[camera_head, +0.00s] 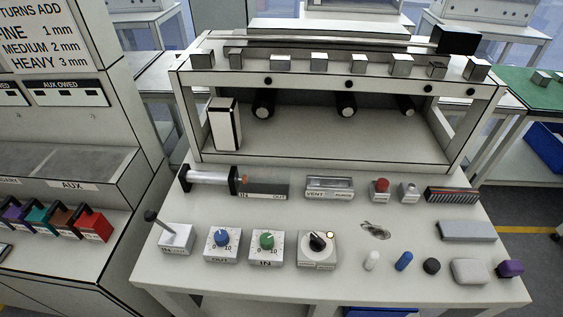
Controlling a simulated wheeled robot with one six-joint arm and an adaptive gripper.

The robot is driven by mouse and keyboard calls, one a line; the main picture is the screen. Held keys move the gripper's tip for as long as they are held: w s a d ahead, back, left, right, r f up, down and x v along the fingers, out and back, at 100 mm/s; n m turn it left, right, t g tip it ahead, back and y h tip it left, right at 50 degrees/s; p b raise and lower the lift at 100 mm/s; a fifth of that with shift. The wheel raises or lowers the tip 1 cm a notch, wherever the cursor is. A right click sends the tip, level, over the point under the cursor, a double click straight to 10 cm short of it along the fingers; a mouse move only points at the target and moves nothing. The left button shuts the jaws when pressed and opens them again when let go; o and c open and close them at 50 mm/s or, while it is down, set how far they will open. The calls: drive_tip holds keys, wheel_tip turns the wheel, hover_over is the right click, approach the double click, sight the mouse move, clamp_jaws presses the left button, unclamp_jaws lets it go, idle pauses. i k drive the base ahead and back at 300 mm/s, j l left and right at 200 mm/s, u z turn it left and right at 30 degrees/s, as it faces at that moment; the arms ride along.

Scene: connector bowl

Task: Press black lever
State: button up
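A lever with a black knob (150,215) leans up and to the left from a small white box (176,239) at the left front of the white bench panel. The box carries a small label too blurred to read fully. A black rotary selector (318,241) sits on another white box to the right, with a small yellow spot beside it. My gripper is not in view, and nothing touches the lever.
A blue dial (221,237) and a green dial (267,241) stand right of the lever. A cylinder (208,181) lies behind it. A red button (381,186) and several small loose pieces are at right. A raised frame (335,80) spans the back.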

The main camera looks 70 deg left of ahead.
sight(150, 216)
drive_tip(key=j+u, duration=0.5)
drive_tip(key=j, duration=0.15)
drive_tip(key=u, duration=1.75)
drive_tip(key=k+l+u, duration=0.3)
drive_tip(key=l, duration=0.2)
drive_tip(key=k+l+u, duration=0.3)
drive_tip(key=l, duration=0.15)
drive_tip(key=i, duration=0.1)
